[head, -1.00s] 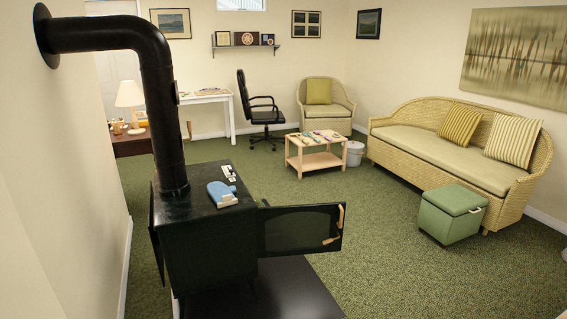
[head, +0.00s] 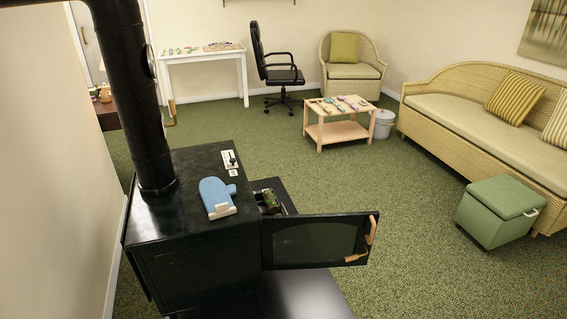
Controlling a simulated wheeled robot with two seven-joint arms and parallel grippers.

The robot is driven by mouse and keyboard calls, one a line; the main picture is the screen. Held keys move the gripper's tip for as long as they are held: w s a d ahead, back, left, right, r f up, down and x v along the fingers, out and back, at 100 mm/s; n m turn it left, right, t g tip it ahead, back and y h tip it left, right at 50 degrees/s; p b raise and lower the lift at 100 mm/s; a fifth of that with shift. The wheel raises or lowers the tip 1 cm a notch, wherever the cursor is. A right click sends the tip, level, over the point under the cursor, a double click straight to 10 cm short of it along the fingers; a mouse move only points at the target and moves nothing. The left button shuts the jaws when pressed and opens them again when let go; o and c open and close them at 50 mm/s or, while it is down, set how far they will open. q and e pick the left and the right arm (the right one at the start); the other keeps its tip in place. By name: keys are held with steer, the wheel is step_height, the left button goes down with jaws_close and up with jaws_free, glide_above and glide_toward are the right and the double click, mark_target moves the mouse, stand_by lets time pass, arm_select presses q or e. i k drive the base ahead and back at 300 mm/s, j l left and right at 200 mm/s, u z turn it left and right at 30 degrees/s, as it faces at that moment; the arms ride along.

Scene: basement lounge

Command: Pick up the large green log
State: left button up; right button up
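No clearly identifiable large green log shows. A small green item (head: 269,198) sits in a dark holder or opening just behind the open stove door; it is partly hidden, and I cannot tell whether it is a log. The black stove (head: 190,240) stands at the lower left, with its glass door (head: 318,241) swung open to the right. Its inside is hidden from this angle. Neither of my grippers is in view.
A blue oven mitt (head: 216,196) lies on the stove top. A low wooden table (head: 341,132) holds several small coloured items. A green storage ottoman (head: 497,213) stands before the wicker sofa (head: 480,125). Green carpet (head: 420,260) is clear between stove and ottoman.

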mark_target(271, 201)
steer(key=i, duration=0.15)
steer(key=u, duration=0.3)
steer(key=i+l+u, duration=0.1)
steer(key=i+l, duration=0.15)
steer(key=l, duration=0.4)
steer(key=i+l+u, duration=0.15)
steer(key=l, duration=0.5)
steer(key=i+l+u, duration=0.1)
steer(key=i+l, duration=0.2)
steer(key=l, duration=0.35)
steer(key=i+l+u, duration=0.15)
steer(key=l, duration=0.55)
steer(key=i+l+u, duration=0.1)
steer(key=l, duration=0.6)
steer(key=i+l+u, duration=0.15)
steer(key=l, duration=0.6)
steer(key=l+u, duration=0.1)
steer(key=l, duration=0.6)
steer(key=i, duration=0.05)
